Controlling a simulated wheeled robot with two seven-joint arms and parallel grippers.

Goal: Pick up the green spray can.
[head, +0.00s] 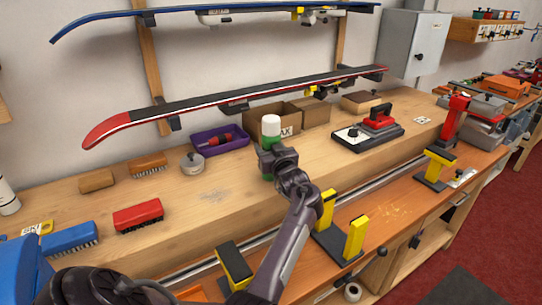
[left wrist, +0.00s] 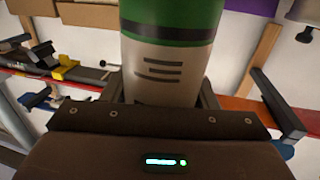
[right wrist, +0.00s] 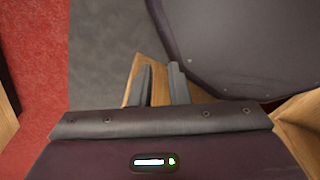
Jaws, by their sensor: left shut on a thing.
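The green spray can (head: 271,128) has a white cap and stands upright over the bench, in front of the cardboard boxes. My left gripper (head: 268,163) is shut around its body. In the left wrist view the can (left wrist: 170,60) fills the middle, with a green band and a pale part with dark lines, between the fingers.
Cardboard boxes (head: 303,113) and a purple tray (head: 222,143) stand behind the can. A round tin (head: 192,163) and a red brush (head: 138,215) lie to the left, a black-and-red iron (head: 378,121) to the right. A red ski (head: 240,103) hangs above. Yellow-topped clamps (head: 355,237) stand in front.

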